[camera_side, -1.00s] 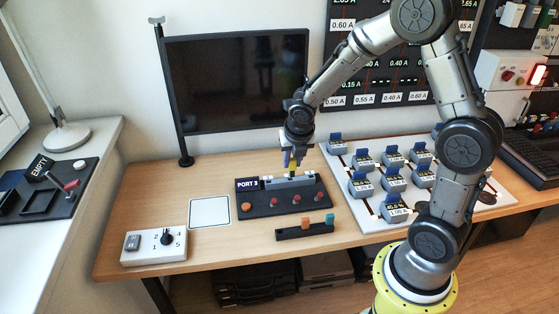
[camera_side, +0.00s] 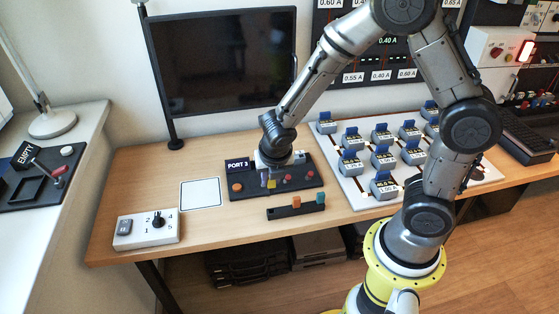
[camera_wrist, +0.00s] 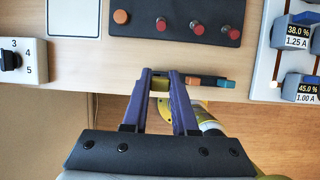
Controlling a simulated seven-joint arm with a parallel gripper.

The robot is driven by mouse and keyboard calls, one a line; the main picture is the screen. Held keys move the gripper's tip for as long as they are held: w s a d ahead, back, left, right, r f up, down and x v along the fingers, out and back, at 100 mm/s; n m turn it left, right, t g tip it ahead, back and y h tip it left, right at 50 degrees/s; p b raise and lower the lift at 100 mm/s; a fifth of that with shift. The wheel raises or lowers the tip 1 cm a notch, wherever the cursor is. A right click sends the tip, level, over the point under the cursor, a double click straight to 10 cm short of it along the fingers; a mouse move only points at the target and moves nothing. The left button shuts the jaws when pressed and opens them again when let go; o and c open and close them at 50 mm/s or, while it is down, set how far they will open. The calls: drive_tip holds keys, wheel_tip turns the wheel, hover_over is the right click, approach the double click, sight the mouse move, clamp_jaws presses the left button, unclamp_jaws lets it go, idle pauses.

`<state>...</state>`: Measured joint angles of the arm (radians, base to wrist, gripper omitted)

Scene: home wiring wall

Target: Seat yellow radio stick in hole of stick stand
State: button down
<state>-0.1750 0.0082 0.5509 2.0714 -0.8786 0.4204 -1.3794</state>
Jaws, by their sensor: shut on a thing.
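My gripper (camera_side: 267,182) points down, its purple fingers (camera_wrist: 161,76) shut on the yellow radio stick (camera_wrist: 160,85). The stick also shows as a small yellow patch in the side view (camera_side: 271,184). The black stick stand (camera_side: 283,213) lies on the desk near its front edge. An orange stick (camera_side: 296,202) and a teal stick (camera_side: 320,198) stand in its right part. In the wrist view the fingers cover the left part of the stand, so its free hole and the stick's lower end are hidden. I cannot tell whether the stick touches the stand.
Behind the stand is a dark panel (camera_side: 236,195) with an orange button, several red buttons and a "PORT 3" sign. A white board with several grey-blue modules (camera_side: 384,186) is at the right. A white pad (camera_side: 200,194) and a dial box (camera_side: 148,230) are at the left.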

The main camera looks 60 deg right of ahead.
sight(271, 193)
drive_tip(key=shift+a+f, duration=0.1)
idle(0.3)
drive_tip(key=shift+f, duration=2.8)
drive_tip(key=shift+f, duration=1.6)
drive_tip(key=c, duration=0.6)
unclamp_jaws()
drive_tip(key=v, duration=1.3)
drive_tip(key=shift+s+a+r, duration=0.1)
drive_tip(key=shift+s+r, duration=0.05)
drive_tip(key=shift+r, duration=0.2)
